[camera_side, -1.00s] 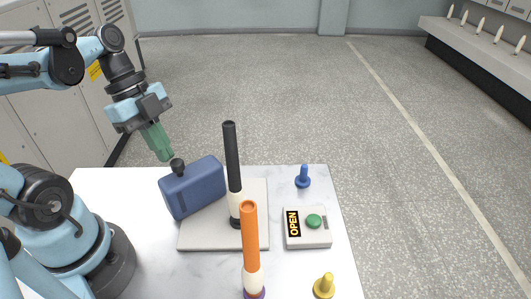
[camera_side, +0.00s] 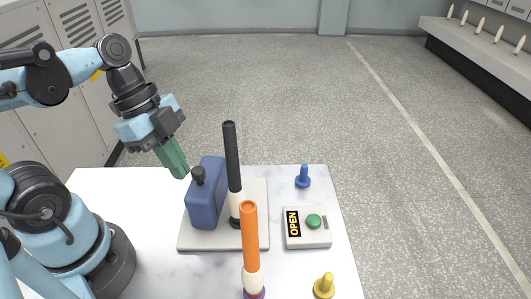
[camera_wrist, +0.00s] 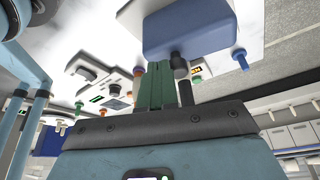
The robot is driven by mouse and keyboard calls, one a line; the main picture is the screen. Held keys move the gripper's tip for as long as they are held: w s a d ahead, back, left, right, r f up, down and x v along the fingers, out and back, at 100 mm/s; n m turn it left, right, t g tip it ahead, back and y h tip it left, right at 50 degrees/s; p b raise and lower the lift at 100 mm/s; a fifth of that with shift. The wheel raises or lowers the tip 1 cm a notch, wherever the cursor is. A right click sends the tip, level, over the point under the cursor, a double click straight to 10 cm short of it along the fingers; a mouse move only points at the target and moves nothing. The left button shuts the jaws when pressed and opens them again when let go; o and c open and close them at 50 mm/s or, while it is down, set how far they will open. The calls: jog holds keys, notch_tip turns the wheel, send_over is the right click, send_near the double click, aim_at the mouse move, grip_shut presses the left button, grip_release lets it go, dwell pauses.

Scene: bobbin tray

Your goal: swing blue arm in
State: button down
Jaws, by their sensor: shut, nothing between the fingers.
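The blue arm (camera_side: 207,196) is a thick blue block with a black knob (camera_side: 198,174) at its end. It stands turned on the pale base plate (camera_side: 190,241), just left of the tall black and white post (camera_side: 233,165). My gripper (camera_side: 182,174) has green fingers, shut and empty, close to the left of the knob. In the wrist view the green fingers (camera_wrist: 156,84) reach up toward the blue arm (camera_wrist: 190,28), beside its knob (camera_wrist: 180,66). I cannot tell whether they touch the knob.
An orange and white post (camera_side: 250,240) stands at the front. A box (camera_side: 307,240) with a green button and an OPEN label lies right of the plate. A blue peg (camera_side: 303,177) and a yellow peg (camera_side: 324,287) stand near the table's right side. The left of the white table is clear.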

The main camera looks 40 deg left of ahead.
jog(key=shift+w+d, duration=0.25)
jog(key=shift+d, duration=0.3)
dwell(0.4)
jog(key=v, duration=1.2)
jog(key=shift+d, duration=0.1)
jog(key=w+f+n+t+y, duration=0.1)
jog(key=w+f+n, duration=0.2)
jog(key=n, duration=0.1)
jog(key=w+a+f+n+t+y, duration=0.1)
jog(key=w+f+n+t, duration=0.1)
jog(key=f+n, duration=0.1)
jog(key=w+f+n+t+y, duration=0.1)
jog(key=w+f+n, duration=0.2)
jog(key=n, duration=0.2)
jog(key=shift+w+a+f+t+y, duration=0.2)
jog(key=shift+w+f+t+y, duration=0.1)
jog(key=shift+w+f+y, duration=0.1)
jog(key=shift+w+d+f+n+t, duration=0.1)
jog(key=shift+w+f+n+t, duration=0.2)
jog(key=shift+n, duration=0.25)
jog(key=shift+w+d+f+n+t, duration=0.15)
jog(key=shift+w+n+t, duration=0.15)
jog(key=shift+n, duration=0.25)
